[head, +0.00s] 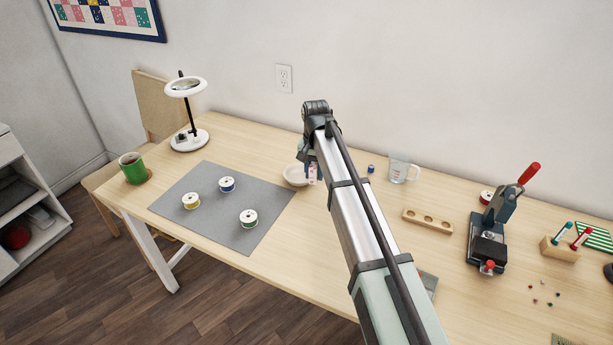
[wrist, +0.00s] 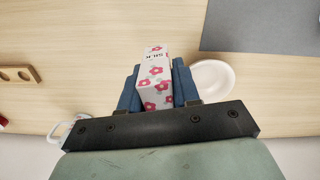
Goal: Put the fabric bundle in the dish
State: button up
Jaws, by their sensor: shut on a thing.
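The fabric bundle (wrist: 156,84) is a white block with pink flowers and dark lettering. In the wrist view my gripper (wrist: 158,85) is shut on it, with a blue finger on each side. The dish (wrist: 213,80) is a shallow white bowl, just right of the gripper in the wrist view and partly hidden by it. In the head view the dish (head: 294,175) sits on the table beside the grey mat, left of my gripper (head: 313,172). My arm hides most of the gripper and bundle there. The visible part of the dish looks empty.
A grey mat (head: 205,225) with several thread spools lies left of the dish. A measuring cup (head: 401,170), a small blue spool (head: 371,169) and a wooden block with holes (head: 427,221) stand to the right. A lamp (head: 189,138) and green mug (head: 133,168) stand at the left.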

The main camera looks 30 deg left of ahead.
jog(key=r+m, duration=0.1)
send_over(299, 178)
jog(key=shift+m, duration=0.7)
jog(key=shift+d+f, duration=0.1)
jog(key=shift+f, duration=4.95)
jog(key=shift+f, duration=0.15)
jog(key=o, duration=1)
notch_tip(299, 178, up, 12)
jog(key=shift+r, duration=0.2)
